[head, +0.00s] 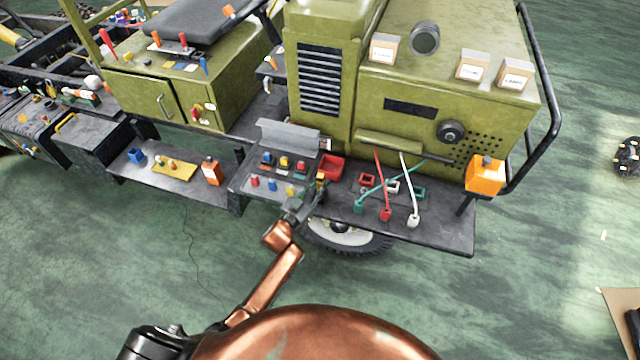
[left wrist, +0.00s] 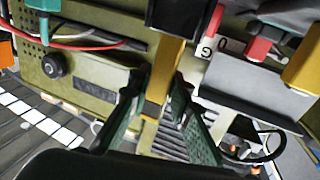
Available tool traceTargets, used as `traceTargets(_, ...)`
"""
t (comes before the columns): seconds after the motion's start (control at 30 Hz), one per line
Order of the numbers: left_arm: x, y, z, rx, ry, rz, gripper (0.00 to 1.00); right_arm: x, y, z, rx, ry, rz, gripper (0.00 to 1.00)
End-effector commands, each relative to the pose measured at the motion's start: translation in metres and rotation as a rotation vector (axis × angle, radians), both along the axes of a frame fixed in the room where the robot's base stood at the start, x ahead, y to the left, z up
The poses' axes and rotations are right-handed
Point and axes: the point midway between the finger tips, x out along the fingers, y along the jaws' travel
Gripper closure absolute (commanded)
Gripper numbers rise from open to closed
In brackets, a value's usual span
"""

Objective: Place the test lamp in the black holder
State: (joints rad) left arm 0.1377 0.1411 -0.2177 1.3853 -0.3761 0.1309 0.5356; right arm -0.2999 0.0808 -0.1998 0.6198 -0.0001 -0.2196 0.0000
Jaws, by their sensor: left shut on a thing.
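My left gripper (head: 305,203) reaches to the front edge of the dark shelf below the green vehicle body. In the left wrist view its two fingers (left wrist: 162,105) are shut on a yellow bar-like piece (left wrist: 167,70), which I take for the test lamp. A small yellow part of it (head: 321,181) shows above the gripper in the head view. A dark stand (head: 238,184) with rows of red, yellow and blue pieces lies just left of the gripper; it may be the black holder. The gripper and held piece hide part of its right side. My right gripper is not in view.
A red bin (head: 331,166) sits just behind the gripper. Red, white and green cables (head: 403,170) run to plugs on the right shelf. An orange canister (head: 485,174) stands at its right end. A grey slanted plate (head: 288,134) rises behind the stand.

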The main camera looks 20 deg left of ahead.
Motion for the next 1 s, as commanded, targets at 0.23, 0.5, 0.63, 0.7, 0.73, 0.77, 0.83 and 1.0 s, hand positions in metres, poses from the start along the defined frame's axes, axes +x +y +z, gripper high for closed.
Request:
traceTargets(0.23, 0.0, 0.0, -0.003, 0.0, 0.0, 0.0, 1.0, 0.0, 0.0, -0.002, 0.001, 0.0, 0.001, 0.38)
traceTargets(0.5, 0.0, 0.0, -0.002, 0.0, 0.0, 0.0, 0.64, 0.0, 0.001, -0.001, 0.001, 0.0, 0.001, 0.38)
traceTargets(0.63, 0.0, 0.0, -0.002, 0.0, 0.0, 0.0, 0.64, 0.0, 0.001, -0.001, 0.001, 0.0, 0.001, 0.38)
traceTargets(0.7, 0.0, 0.0, -0.002, 0.0, 0.0, 0.0, 0.64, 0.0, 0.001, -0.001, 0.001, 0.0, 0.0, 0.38)
traceTargets(0.73, 0.0, 0.0, -0.002, 0.0, 0.0, 0.0, 0.64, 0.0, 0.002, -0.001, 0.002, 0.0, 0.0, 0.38)
traceTargets(0.77, 0.0, 0.0, -0.001, 0.0, 0.0, 0.0, 0.64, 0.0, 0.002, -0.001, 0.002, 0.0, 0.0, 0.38)
traceTargets(0.83, -0.001, 0.001, 0.001, 0.0, 0.001, 0.0, 0.64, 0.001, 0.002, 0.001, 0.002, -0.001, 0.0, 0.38)
traceTargets(1.0, -0.025, 0.009, -0.001, 0.002, 0.003, 0.001, 0.64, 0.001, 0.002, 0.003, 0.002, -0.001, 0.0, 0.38)
